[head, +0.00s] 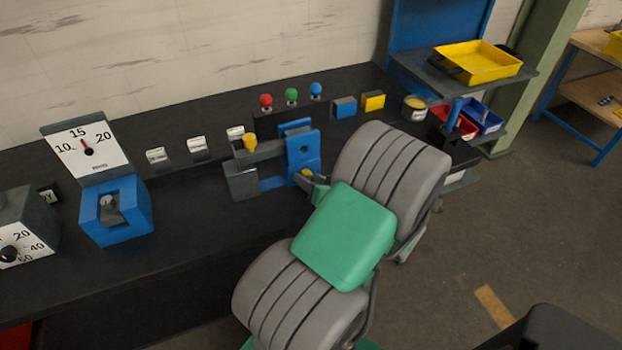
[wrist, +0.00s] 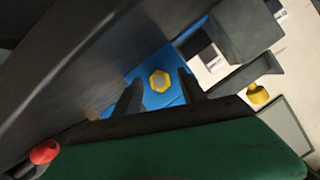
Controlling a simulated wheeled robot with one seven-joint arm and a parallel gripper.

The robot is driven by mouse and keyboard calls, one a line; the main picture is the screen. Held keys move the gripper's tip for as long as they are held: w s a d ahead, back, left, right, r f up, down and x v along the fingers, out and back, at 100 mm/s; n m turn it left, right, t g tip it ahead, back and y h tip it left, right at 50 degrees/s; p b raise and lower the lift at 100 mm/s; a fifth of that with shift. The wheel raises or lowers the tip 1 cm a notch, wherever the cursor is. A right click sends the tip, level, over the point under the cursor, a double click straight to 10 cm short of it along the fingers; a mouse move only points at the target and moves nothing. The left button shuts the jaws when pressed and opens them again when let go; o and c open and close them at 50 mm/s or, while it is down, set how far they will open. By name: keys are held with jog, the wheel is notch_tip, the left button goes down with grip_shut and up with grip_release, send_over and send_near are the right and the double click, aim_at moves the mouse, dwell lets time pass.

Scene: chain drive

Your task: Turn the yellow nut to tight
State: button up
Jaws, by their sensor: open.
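My gripper (wrist: 159,88) is open, with one dark finger to each side of the nut in that picture. I cannot tell whether the fingers reach around it or stop short of it. In the head view a small part of the nut (head: 307,172) shows low on the blue bracket (head: 303,148), right by my gripper (head: 314,184). My arm hides the area to the right.
A yellow knob (head: 250,142) stands on the grey block left of the bracket. Red (head: 266,100), green (head: 291,95) and blue (head: 316,89) knobs stand behind. A blue box with a dial (head: 116,208) is at left.

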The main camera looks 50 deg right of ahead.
jog(key=shift+c, duration=0.3)
grip_shut()
jog(key=shift+f, duration=0.1)
dwell(0.4)
jog(key=shift+s+d+f+m+t+y+b, duration=0.1)
jog(key=shift+m+t+y+b, duration=0.25)
jog(key=shift+m, duration=0.2)
jog(key=shift+d+m+t+y+b, duration=0.1)
jog(key=shift+m+t+y+b, duration=0.15)
jog(key=shift+m+b, duration=0.25)
jog(key=shift+m+t+y+b, duration=0.3)
jog(key=shift+m+t+b, duration=0.1)
jog(key=shift+m, duration=0.65)
jog(key=shift+o, duration=0.3)
grip_release()
